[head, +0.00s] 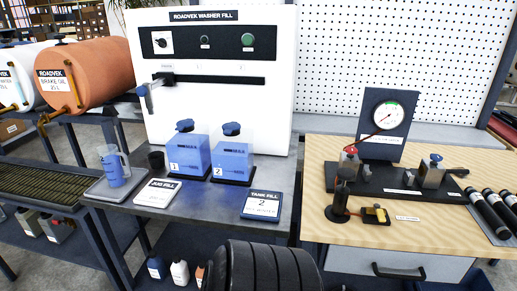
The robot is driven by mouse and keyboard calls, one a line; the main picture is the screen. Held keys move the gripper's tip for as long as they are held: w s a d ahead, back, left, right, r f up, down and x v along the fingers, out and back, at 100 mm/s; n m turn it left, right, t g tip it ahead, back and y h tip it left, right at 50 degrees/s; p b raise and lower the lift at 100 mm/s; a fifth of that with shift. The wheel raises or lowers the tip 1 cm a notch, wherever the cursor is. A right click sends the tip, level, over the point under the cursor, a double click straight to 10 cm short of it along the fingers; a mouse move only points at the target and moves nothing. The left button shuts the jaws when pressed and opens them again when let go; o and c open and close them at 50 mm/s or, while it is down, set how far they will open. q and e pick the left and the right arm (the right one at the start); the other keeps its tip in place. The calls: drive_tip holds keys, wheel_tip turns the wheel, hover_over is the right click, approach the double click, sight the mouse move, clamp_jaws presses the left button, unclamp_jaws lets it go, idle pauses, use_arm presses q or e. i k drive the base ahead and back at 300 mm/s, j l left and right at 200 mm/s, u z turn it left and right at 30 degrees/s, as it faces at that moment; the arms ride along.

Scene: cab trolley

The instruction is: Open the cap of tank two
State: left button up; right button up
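Tank two (232,160) is a translucent tank with blue contents and a label "2". It stands on a dark base at the back of the grey table, in front of the white washer-fill panel. Neither of my grippers is in view.
A jug (114,165) with blue liquid stands on a tray at left, beside a black cup (156,161). A nozzle (145,95) hangs from the panel (210,105). Signs (262,205) lie in front. A wooden bench (400,235) with a gauge stands right.

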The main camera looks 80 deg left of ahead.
sight(229, 127)
drive_tip(key=u, duration=3.25)
